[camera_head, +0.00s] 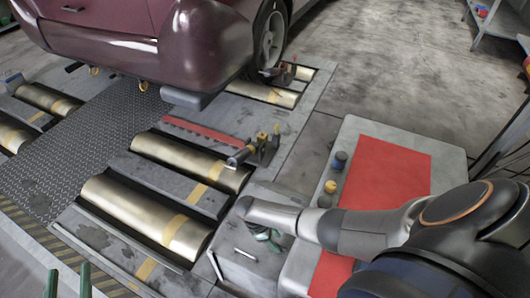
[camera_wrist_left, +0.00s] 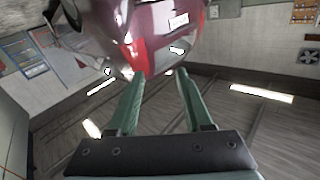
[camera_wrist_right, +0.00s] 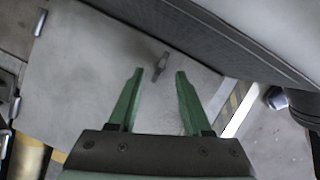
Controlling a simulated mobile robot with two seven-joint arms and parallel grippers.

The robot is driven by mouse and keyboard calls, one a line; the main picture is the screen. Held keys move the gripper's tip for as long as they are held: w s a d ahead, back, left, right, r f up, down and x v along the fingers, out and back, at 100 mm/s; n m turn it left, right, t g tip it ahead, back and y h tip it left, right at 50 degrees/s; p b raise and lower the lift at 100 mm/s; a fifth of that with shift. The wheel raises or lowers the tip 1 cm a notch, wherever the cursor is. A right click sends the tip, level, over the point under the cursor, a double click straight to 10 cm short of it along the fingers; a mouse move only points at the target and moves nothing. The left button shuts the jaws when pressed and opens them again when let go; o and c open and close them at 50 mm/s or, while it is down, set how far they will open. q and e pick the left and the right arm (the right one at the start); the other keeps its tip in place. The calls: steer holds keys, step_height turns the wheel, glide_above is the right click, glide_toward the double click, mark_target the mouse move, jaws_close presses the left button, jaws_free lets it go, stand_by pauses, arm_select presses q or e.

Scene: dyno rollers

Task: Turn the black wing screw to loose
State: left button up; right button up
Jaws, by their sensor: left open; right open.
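A small dark T-shaped piece, which looks like the black wing screw (camera_wrist_right: 160,67), stands on a pale grey panel (camera_wrist_right: 90,70) in the right wrist view. My right gripper (camera_wrist_right: 155,75) is open and empty, and the piece shows between its green fingertips, apart from them. In the head view my right arm covers most of this gripper (camera_head: 270,238), low beside the grey box, and I cannot make out the screw there. My left gripper (camera_head: 68,272) is open and empty at the lower left edge; its fingers also show in the left wrist view (camera_wrist_left: 160,74), pointing toward the car.
A maroon car (camera_head: 150,40) stands over metal rollers (camera_head: 145,215) at the left. A clamp-like fixture (camera_head: 262,145) stands behind the box.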

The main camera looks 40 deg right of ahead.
arm_select(q)
steer(key=s+f+n+g+y+p, duration=0.1)
steer(key=s+f+g, duration=0.3)
steer(key=f, duration=0.4)
steer(key=s+f+n+g+y+p, duration=0.1)
steer(key=s+f+g+p, duration=0.2)
steer(key=f, duration=0.5)
steer(key=shift+s+f+g, duration=0.4)
steer(key=shift+s+g, duration=0.1)
steer(key=shift+g, duration=0.3)
arm_select(e)
steer(key=v, duration=1)
arm_select(q)
steer(key=shift+d, duration=0.1)
arm_select(e)
steer(key=shift+s, duration=0.15)
